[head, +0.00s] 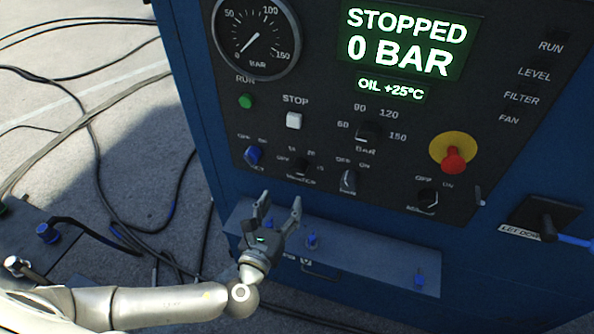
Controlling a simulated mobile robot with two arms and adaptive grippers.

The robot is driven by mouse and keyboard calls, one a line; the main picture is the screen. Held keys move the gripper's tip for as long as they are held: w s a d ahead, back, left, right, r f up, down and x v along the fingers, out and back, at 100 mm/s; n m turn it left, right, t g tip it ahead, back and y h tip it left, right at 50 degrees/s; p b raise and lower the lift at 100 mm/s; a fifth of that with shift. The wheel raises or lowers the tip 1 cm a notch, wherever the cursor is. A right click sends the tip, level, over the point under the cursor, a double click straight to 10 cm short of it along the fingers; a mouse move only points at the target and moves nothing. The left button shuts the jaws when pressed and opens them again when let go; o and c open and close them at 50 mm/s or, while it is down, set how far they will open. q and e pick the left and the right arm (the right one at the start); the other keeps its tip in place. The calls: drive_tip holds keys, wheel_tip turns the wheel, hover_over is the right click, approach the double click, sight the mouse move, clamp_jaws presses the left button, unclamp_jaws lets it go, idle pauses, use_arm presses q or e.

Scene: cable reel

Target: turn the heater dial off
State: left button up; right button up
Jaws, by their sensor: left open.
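The heater dial (302,168) looks to be the small dark knob low on the black control panel, with OFF and numbers printed above it. The label below it is small and blurred, and I cannot tell the dial's exact setting. My left gripper (280,208) is open and empty, its fingers pointing up toward the panel. It shows just below and slightly left of the dial, apart from it. My right gripper is not in view.
Nearby are a blue knob (253,155), a grey knob (347,181), a bar selector (368,132) and a red emergency button (453,160). The display (408,40) reads STOPPED, 0 BAR. A ledge with blue fittings (375,264) juts out below. Cables (100,180) lie on the ground at left.

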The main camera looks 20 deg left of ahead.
sight(297, 174)
use_arm(q)
drive_tip(key=shift+m+h, duration=0.3)
drive_tip(key=shift+m, duration=0.3)
drive_tip(key=w+p, duration=0.1)
drive_tip(key=w, duration=0.6)
drive_tip(key=w+d+r+p, duration=0.1)
drive_tip(key=w, duration=0.2)
drive_tip(key=shift+w+p, duration=0.3)
drive_tip(key=shift+p, duration=0.05)
